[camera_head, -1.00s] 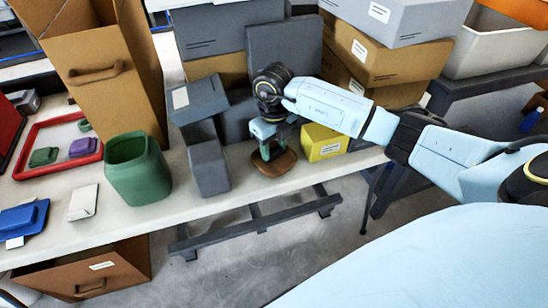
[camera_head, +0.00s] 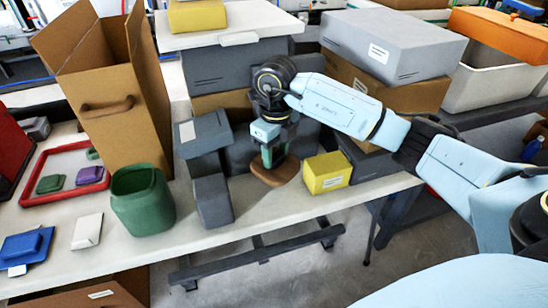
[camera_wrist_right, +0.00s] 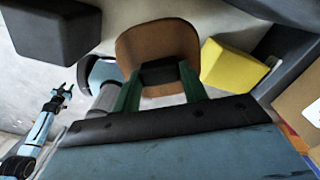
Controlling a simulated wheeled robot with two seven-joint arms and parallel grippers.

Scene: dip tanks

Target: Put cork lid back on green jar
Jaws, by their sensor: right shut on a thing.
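The green jar (camera_head: 143,203) stands open on the table at the left in the head view, its mouth facing up. The brown cork lid (camera_head: 277,172) is right of it, beyond a grey box. My right gripper (camera_head: 273,157) points down over the lid. In the right wrist view, the green fingers of my right gripper (camera_wrist_right: 158,88) are shut on the dark knob of the cork lid (camera_wrist_right: 157,40). The lid looks level; its exact height over the table is hard to tell. My left gripper (camera_wrist_right: 62,91) shows small at the left of the wrist view, its fingers apart and empty.
An upright grey box (camera_head: 213,201) stands between jar and lid. A yellow box (camera_head: 327,172) is close right of the lid. Stacked grey boxes (camera_head: 205,133) are behind. A tall cardboard box (camera_head: 115,120) stands behind the jar. A white block (camera_head: 87,231) lies left of it.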

